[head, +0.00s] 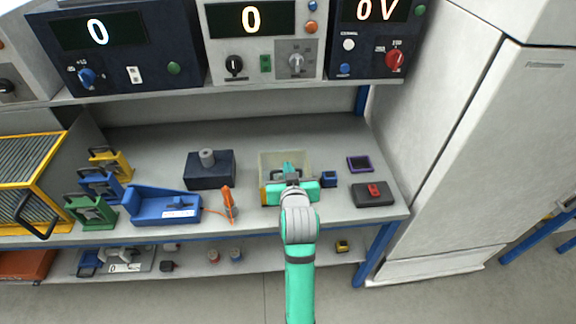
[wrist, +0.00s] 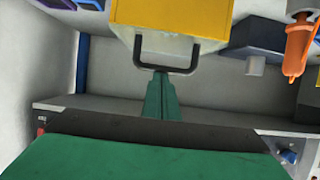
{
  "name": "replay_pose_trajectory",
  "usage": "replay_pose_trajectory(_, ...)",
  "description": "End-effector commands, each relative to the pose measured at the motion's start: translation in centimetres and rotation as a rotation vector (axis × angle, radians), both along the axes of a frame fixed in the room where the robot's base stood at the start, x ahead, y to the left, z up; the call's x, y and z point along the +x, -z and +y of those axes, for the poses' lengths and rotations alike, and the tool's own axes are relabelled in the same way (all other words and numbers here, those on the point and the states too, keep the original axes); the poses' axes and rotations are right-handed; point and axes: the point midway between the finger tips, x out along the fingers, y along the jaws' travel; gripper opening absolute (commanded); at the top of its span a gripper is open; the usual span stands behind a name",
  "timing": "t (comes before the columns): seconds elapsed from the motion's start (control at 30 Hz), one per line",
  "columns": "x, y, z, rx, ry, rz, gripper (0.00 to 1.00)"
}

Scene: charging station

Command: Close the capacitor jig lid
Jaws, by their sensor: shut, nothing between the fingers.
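The capacitor jig is a yellow-edged box (head: 263,196) at the front middle of the bench, mostly hidden behind my gripper and arm. A pale panel (head: 270,160), which looks like its raised lid, shows behind my gripper. In the wrist view, a yellow block (wrist: 170,12) with a dark U-shaped handle (wrist: 166,69) fills the top middle. My gripper (head: 288,168) is at the jig, its fingers together and empty. In the wrist view the green fingertips (wrist: 160,76) are close to the handle bar; I cannot tell whether they touch it.
A dark block with a grey cylinder (head: 210,170), a blue tray (head: 162,205) and an orange screwdriver (head: 228,203) are left of the jig. A small blue box (head: 329,179) and a dark box with a red button (head: 374,194) are to the right. An instrument shelf (head: 220,88) overhangs the back.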

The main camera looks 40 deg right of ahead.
Motion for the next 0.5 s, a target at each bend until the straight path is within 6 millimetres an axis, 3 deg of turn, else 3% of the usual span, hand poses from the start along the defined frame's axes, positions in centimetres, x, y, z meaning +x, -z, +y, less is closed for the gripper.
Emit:
replay_pose_trajectory(0.03, -0.1, 0.7, 0.1, 0.010, 0.000, 0.015, 0.00)
replay_pose_trajectory(0.27, -0.1, 0.9, 0.0, 0.013, 0.000, 0.020, 0.00)
replay_pose_trajectory(0.5, 0.8, -1.5, -0.6, 0.006, -0.001, 0.009, 0.00)
